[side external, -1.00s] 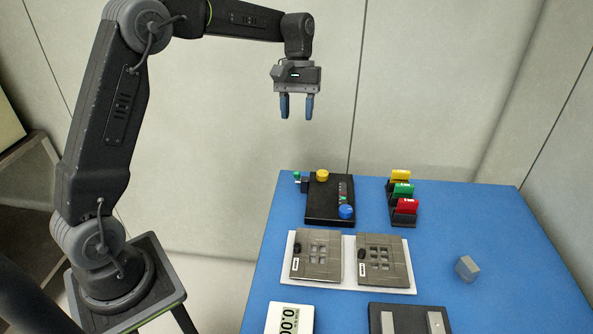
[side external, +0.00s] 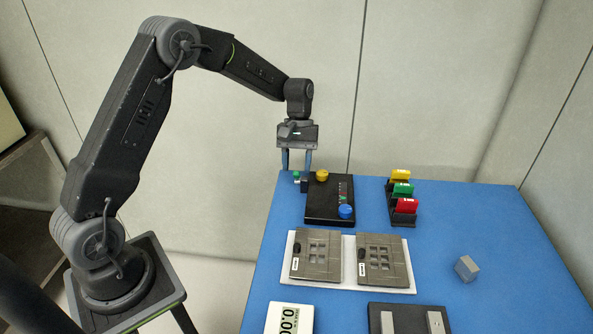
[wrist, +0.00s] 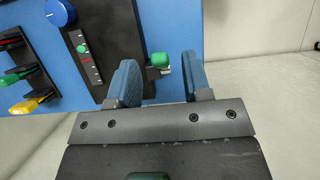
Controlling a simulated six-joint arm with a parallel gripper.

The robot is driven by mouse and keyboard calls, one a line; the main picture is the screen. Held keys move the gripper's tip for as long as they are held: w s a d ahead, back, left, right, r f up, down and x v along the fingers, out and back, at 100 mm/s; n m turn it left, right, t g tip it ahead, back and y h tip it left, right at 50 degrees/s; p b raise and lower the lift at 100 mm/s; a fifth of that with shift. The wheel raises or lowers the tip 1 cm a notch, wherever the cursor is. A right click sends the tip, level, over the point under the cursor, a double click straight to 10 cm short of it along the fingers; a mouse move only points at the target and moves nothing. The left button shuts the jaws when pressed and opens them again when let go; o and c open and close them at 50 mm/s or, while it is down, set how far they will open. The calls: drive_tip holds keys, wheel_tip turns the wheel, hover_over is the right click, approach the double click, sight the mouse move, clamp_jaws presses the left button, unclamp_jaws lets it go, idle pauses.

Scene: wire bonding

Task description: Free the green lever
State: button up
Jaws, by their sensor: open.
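The green lever (side external: 296,175) is a small green-tipped part on the left side of the black control box (side external: 326,213), at the back left of the blue table. In the wrist view the green lever (wrist: 159,60) shows between and beyond my two blue fingers. My gripper (side external: 297,170) is open and points down at the lever, with a finger on either side of it in the picture. In the wrist view my gripper (wrist: 160,80) holds nothing. Whether a finger touches the lever or box I cannot tell.
The box carries a yellow knob (side external: 322,175) and a blue knob (side external: 346,211). A black rack (side external: 403,218) with yellow, green and red tags stands to the right. A white tray (side external: 350,284) with two grey plates lies in front. A grey block (side external: 467,268) sits on clear table at right.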

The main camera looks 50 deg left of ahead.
drive_tip(key=shift+x, duration=1.1)
drive_tip(key=shift+w, duration=0.1)
clamp_jaws()
